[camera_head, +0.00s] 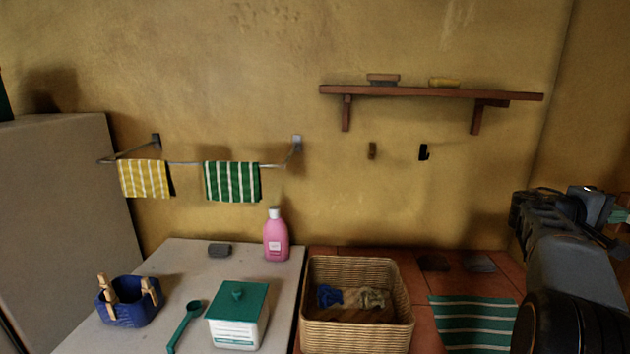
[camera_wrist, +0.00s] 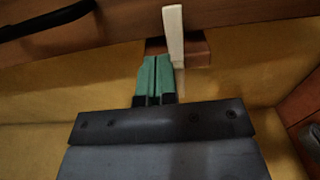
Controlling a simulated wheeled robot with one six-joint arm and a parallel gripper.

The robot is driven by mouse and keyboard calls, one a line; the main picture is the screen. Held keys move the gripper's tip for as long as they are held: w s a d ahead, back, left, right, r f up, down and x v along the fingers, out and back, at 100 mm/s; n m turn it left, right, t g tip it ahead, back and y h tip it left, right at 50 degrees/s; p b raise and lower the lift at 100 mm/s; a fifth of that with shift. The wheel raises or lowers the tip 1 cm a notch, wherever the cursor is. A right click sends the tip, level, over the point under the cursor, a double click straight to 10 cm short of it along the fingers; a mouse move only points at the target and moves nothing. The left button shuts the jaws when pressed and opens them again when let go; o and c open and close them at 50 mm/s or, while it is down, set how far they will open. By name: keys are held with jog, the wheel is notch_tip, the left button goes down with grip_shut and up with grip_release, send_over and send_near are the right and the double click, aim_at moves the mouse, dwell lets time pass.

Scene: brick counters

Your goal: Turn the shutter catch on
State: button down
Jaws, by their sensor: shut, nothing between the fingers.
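In the wrist view, a cream upright lever (camera_wrist: 174,35), which looks like the shutter catch, stands in front of a small brown wooden block (camera_wrist: 197,50). Its upper end crosses a long wooden bar (camera_wrist: 240,12). My gripper (camera_wrist: 156,62) has green fingers pressed together, with nothing between them. The fingertips are just left of the lever, close beside its lower half; I cannot tell whether they touch it. In the head view, my gripper (camera_head: 617,215) is at the far right edge, partly cut off. The catch does not show there.
A dark handle (camera_wrist: 45,20) sits on the wooden bar at upper left in the wrist view. In the head view, a wicker basket (camera_head: 402,312) and a striped green cloth (camera_head: 475,322) lie left of my arm. A wooden shelf (camera_head: 430,92) is on the wall.

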jog(key=shift+s+d+f+b, duration=0.1)
jog(key=shift+s+d+b, duration=0.1)
jog(key=shift+s+b, duration=0.2)
jog(key=shift+w, duration=0.1)
jog(key=a+b, duration=0.2)
jog(key=a, duration=0.3)
jog(key=shift+w+a, duration=0.15)
jog(key=shift+a, duration=0.15)
